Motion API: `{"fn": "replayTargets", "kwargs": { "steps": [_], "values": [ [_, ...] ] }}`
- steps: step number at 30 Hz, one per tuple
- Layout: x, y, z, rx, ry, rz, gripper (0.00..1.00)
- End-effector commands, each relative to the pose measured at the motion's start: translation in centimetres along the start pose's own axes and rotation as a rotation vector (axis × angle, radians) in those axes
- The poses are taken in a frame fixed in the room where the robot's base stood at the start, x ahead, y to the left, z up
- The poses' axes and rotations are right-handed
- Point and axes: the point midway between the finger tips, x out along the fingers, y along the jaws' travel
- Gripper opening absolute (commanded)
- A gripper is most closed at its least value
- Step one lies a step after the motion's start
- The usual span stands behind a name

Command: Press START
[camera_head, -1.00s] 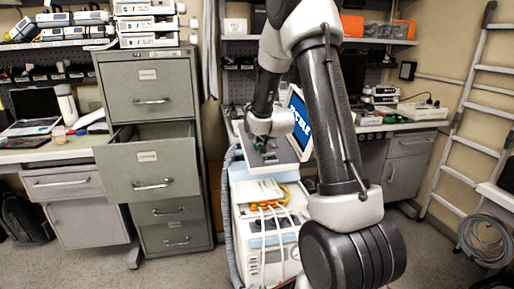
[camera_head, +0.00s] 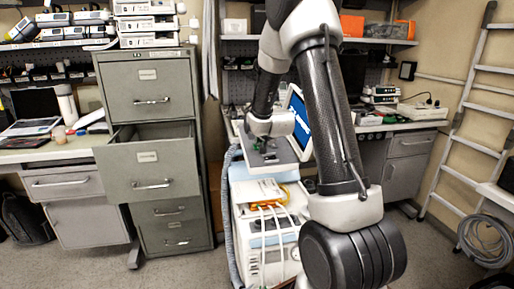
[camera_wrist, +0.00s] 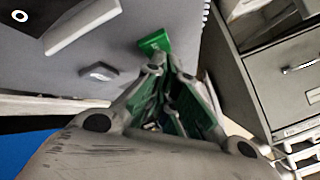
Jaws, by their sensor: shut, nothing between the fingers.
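A grey sloped control panel (camera_head: 283,158) sits on top of a white wheeled machine, below a blue screen (camera_head: 300,124). In the wrist view, the panel (camera_wrist: 130,62) bears a green key (camera_wrist: 155,41), a small grey key (camera_wrist: 98,72) and a long pale bar (camera_wrist: 84,25). No START lettering is readable. My gripper (camera_wrist: 168,72) is shut and empty, its tips close to the green key. I cannot tell if they touch it. In the head view, my wrist hides part of the panel, and the gripper (camera_head: 267,155) shows small over it.
A grey filing cabinet (camera_head: 150,95) with a drawer pulled out stands left of the machine. Cables and an orange-marked device (camera_head: 263,191) lie on the machine's lower shelf. A ladder (camera_head: 470,115) and coiled hose (camera_head: 485,240) are at the right.

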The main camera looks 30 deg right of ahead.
Motion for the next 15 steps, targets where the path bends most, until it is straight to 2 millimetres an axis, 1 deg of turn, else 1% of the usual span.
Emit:
{"fn": "replayTargets", "kwargs": {
  "steps": [6, 15],
  "values": [
    [-0.77, -0.56, -0.55, 0.0, 0.0, 0.0, 0.0],
    [-0.85, -0.61, -0.6, 0.0, 0.0, 0.0, 0.0]
  ]
}}
